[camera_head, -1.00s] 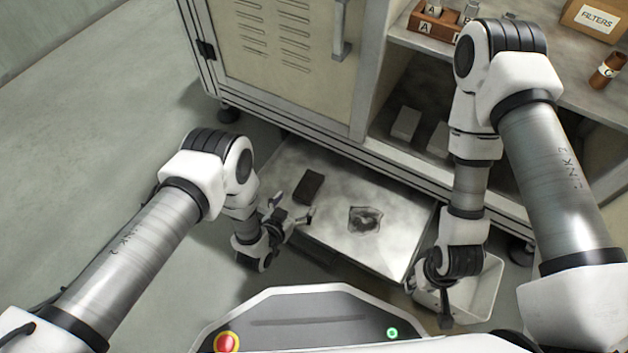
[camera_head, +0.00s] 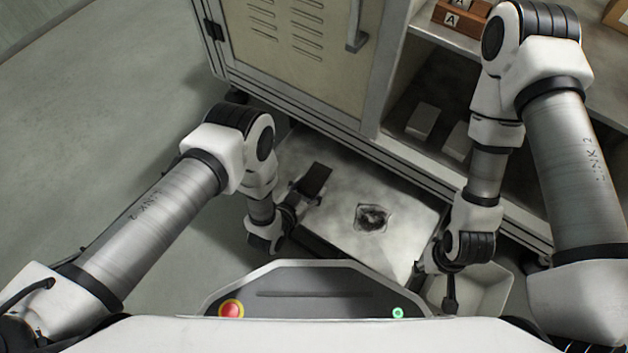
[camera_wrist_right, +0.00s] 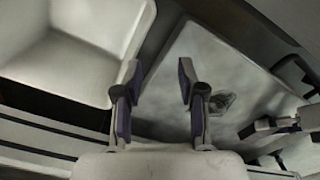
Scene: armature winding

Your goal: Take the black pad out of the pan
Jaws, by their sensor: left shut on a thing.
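The black pad (camera_head: 316,179) is a dark flat rectangle at the left side of the pan. My left gripper (camera_head: 304,196) is shut on its near edge. I cannot tell whether the pad still touches the pan. The pan (camera_head: 400,235) is a wide, shallow pale-metal tray on the floor; it also shows in the right wrist view (camera_wrist_right: 208,55). My right gripper (camera_head: 449,285) hangs over the white bin's left side near the pan's right edge. In the right wrist view its fingers (camera_wrist_right: 158,85) are apart with nothing between them.
A dark irregular patch (camera_head: 373,217) lies on the pan. A white bin (camera_head: 488,290) stands right of the pan. The cabinet (camera_head: 300,60) rises behind, its open shelf holding pale blocks (camera_head: 421,122). The floor at left is clear.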

